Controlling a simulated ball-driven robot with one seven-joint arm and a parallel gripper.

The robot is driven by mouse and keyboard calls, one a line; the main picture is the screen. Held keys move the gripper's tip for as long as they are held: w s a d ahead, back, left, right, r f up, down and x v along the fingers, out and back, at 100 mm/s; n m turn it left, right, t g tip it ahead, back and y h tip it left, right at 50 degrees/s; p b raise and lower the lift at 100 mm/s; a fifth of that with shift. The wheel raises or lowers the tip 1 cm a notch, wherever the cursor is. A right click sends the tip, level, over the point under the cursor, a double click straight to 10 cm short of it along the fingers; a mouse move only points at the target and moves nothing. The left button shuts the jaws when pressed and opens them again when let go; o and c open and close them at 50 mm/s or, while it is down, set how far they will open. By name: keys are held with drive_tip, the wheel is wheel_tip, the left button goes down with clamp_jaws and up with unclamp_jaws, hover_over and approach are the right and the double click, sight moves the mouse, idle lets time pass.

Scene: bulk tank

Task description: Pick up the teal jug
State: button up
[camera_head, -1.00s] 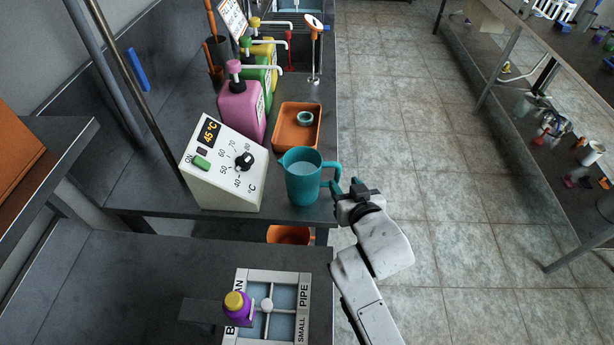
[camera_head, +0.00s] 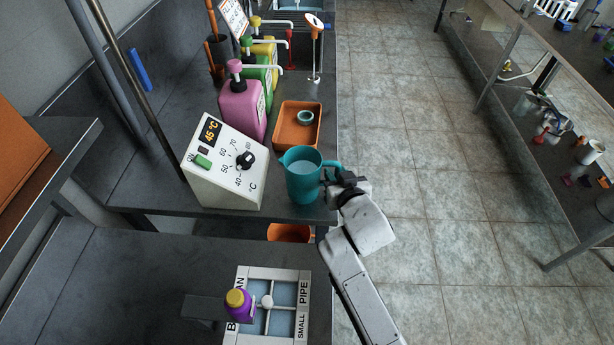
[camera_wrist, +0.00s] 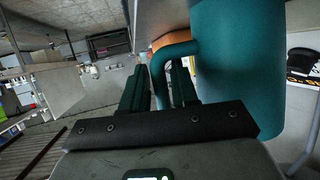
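The teal jug (camera_head: 301,180) stands upright at the right edge of the dark counter in the head view, with pale liquid inside. Its handle points right. My gripper (camera_head: 331,178) is at the handle from the right. In the wrist view the jug body (camera_wrist: 235,70) fills the right side. The handle (camera_wrist: 158,62) passes between the two fingers of my gripper (camera_wrist: 160,80). The fingers are apart, one on each side of the handle, and do not look closed on it. The lower part of the handle is hidden behind the gripper's base.
A white temperature-control box (camera_head: 222,168) stands left of the jug. An orange tray (camera_head: 297,133) holding a small ring lies behind it, near a pink pump bottle (camera_head: 240,110). The floor to the right is clear.

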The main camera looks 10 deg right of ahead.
clamp_jaws()
drive_tip(key=shift+r, duration=0.35)
idle(0.4)
